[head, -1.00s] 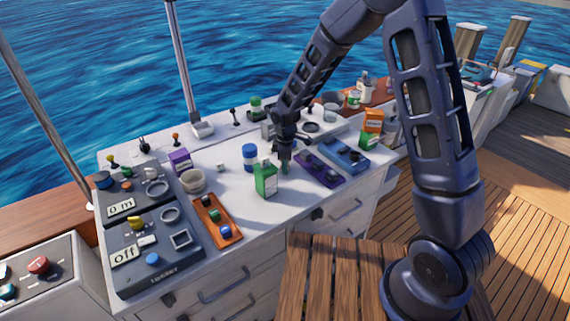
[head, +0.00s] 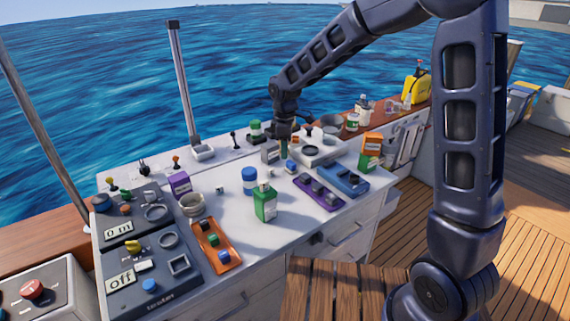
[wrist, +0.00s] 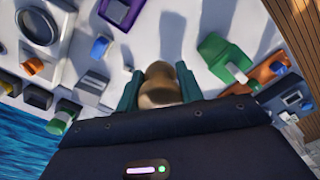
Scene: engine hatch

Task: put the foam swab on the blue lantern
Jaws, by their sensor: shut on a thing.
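My gripper (head: 284,150) points down over the back middle of the white worktop. In the wrist view, its two teal fingers (wrist: 158,88) are shut on a tan, rounded thing, which I take for the foam swab (wrist: 158,82). The swab cannot be made out in the head view. An upright blue cylinder with a white band (head: 249,181), which looks like the blue lantern, stands on the worktop to the front left of my gripper, apart from it. I cannot make it out in the wrist view.
A green bottle (head: 265,203) stands in front of the cylinder. A purple tray (head: 319,192) and a blue tray (head: 343,180) lie to the right. An orange tray (head: 215,245) and grey tester panels (head: 150,262) are at left. A small blue-and-white item (head: 291,167) is just below my gripper.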

